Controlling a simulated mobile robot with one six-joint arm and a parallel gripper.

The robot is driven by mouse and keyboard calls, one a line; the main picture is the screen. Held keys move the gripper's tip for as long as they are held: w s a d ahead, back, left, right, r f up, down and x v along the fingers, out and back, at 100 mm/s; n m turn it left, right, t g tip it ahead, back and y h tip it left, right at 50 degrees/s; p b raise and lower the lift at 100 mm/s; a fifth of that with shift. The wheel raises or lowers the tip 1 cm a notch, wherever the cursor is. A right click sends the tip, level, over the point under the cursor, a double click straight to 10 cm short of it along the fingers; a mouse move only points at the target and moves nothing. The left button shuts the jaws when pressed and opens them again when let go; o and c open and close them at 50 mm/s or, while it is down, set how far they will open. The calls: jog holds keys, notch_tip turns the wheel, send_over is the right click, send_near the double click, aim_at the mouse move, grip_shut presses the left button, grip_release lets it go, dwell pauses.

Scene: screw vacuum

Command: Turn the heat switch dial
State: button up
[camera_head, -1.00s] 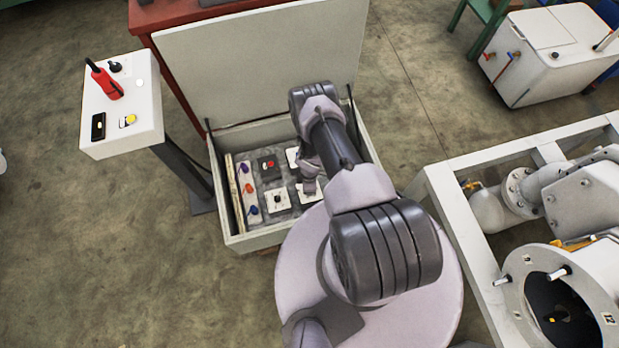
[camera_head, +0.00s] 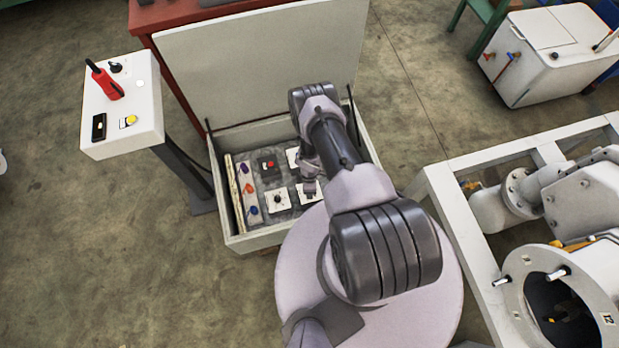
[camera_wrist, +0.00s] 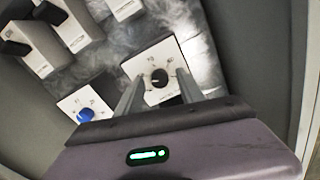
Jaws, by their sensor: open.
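In the wrist view, a black round dial (camera_wrist: 159,78) sits on a white plate with printed markings. My gripper (camera_wrist: 156,80) is open, with one finger on each side of this dial. I cannot tell whether the fingers touch it. A blue dial (camera_wrist: 86,115) on another white marked plate is to the lower left, outside the fingers. The labels are too small to read, so I cannot tell which is the heat switch. In the head view, my gripper (camera_head: 309,187) is low inside the open panel box, and my arm hides part of the panel.
The open box (camera_head: 252,240) has its lid (camera_head: 250,60) raised behind. Inside are a red button (camera_head: 269,165) and several coloured knobs. A white control box (camera_head: 140,110) stands left. A white pipe frame (camera_head: 450,240) is right. Black-handled white blocks (camera_wrist: 40,48) stand upper left in the wrist view.

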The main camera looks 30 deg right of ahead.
notch_tip(320, 180, up, 17)
jog(key=p, duration=1.6)
jog(key=shift+p, duration=0.4)
